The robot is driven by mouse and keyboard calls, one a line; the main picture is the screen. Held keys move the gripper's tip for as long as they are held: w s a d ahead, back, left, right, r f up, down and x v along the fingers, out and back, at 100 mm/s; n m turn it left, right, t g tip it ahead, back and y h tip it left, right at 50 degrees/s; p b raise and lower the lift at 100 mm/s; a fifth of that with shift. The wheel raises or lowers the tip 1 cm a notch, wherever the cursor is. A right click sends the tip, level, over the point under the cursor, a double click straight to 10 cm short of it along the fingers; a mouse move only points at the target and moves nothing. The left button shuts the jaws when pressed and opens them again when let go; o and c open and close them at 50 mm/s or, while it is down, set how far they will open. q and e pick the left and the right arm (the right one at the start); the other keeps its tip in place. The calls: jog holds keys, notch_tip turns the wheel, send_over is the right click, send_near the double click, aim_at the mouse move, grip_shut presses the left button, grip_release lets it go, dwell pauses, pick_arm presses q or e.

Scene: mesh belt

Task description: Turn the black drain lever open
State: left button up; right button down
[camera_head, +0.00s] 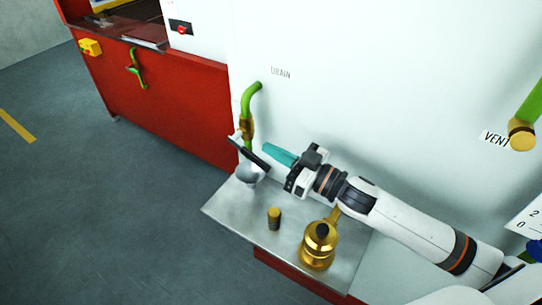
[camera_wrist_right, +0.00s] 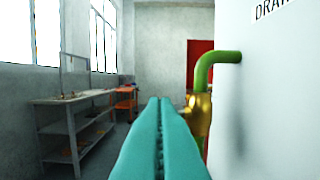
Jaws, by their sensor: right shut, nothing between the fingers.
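The black drain lever (camera_head: 254,154) is a dark bar slanting down to the right from the brass valve (camera_head: 247,127) on the green drain pipe (camera_head: 251,92). My right gripper (camera_head: 267,150) has teal fingers pressed together, empty, just to the right of the lever. I cannot tell whether the fingertips touch it. In the right wrist view the shut fingers (camera_wrist_right: 160,110) point forward, with the brass valve (camera_wrist_right: 201,112) and green pipe (camera_wrist_right: 207,66) just right of them. The lever cannot be made out there. My left gripper is not in view.
A grey bowl (camera_head: 247,174) stands under the pipe on the metal shelf (camera_head: 235,208). A small brass-topped cylinder (camera_head: 274,219) and a brass pot (camera_head: 319,246) stand nearer. The white wall (camera_head: 370,80) is close behind. Grey floor (camera_head: 100,200) lies open at left.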

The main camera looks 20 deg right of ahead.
aim_at(269, 167)
jog(key=f, duration=0.2)
jog(key=w+f, duration=0.1)
jog(key=shift+a+f, duration=0.35)
jog(key=shift+f, duration=0.05)
jog(key=shift+w+a+f, duration=0.1)
jog(key=shift+f, duration=0.65)
jog(key=shift+w+a+f, duration=0.1)
jog(key=shift+f, duration=0.65)
jog(key=shift+r, duration=0.1)
